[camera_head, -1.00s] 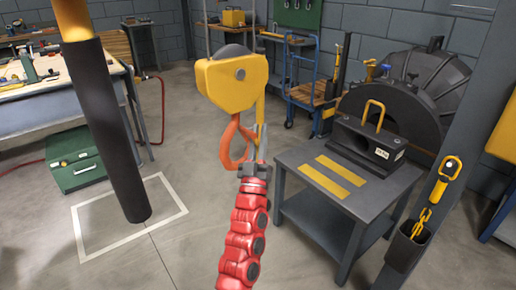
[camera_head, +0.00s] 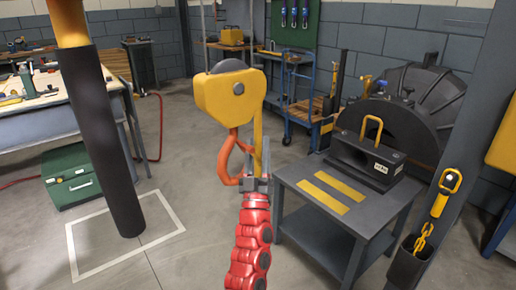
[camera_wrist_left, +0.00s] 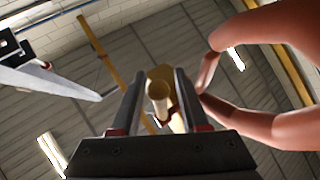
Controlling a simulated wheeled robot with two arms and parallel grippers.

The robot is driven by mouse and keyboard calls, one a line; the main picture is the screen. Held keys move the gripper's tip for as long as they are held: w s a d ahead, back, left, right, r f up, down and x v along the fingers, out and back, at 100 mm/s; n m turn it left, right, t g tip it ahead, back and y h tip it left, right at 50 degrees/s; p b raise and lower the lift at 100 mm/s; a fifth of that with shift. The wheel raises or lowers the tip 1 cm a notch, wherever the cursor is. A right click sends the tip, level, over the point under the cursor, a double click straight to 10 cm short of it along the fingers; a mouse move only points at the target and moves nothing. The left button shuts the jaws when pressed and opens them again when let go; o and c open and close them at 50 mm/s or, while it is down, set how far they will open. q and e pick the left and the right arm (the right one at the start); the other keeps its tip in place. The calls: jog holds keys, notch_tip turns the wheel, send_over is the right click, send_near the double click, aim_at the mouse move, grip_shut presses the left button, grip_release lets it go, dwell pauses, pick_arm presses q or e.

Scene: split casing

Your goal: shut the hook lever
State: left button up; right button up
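A yellow hoist block (camera_head: 228,95) hangs in the middle of the head view, with an orange hook (camera_head: 228,168) under it. A yellow lever (camera_head: 258,145) hangs steeply down from the block's right side, beside the hook. My left gripper (camera_head: 257,178) points up from below at the lever's lower end. In the left wrist view, the lever's end (camera_wrist_left: 158,92) shows between the two grey fingers, with a gap at the left finger, so the gripper looks open around it. The hook (camera_wrist_left: 240,112) curves past on the right there. My right gripper is in neither view.
A grey table (camera_head: 290,176) with yellow strips and a black block (camera_head: 366,160) stands close on the right. A grey post (camera_head: 440,150) with a chain holder stands further right. A black-sleeved yellow pole (camera_head: 103,140) hangs at left.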

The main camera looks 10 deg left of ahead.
pick_arm(q)
jog(key=p+v, duration=0.2)
jog(key=v, duration=1.5)
jog(key=shift+f, duration=0.3)
